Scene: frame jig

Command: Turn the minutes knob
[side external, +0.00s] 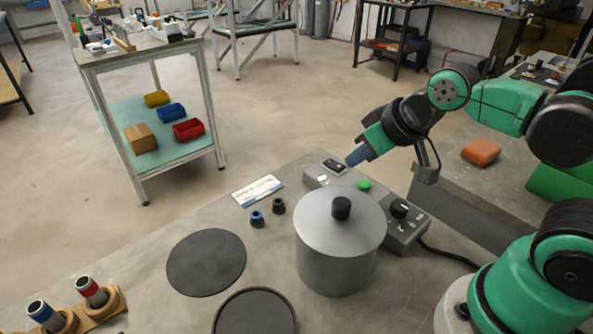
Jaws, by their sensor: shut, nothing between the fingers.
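A grey control box (410,232) sits on the bench behind and right of the metal pot. It carries a black knob (399,208) with white digits beside it, which appears to be the minutes knob. The pot partly hides the box's left side. A green button (364,185) shows just above the pot's lid. My gripper (355,157) is shut and empty, up and to the left of the knob, near a small grey unit with a dark top (334,166). It appears to be clear of the knob; its exact height is hard to tell.
The lidded pot (336,258) stands in front of the box. Small blue (257,218) and black (278,205) pieces, a white card (257,191) and round black mats (206,262) lie to the left. A dark cable (448,255) runs right from the box.

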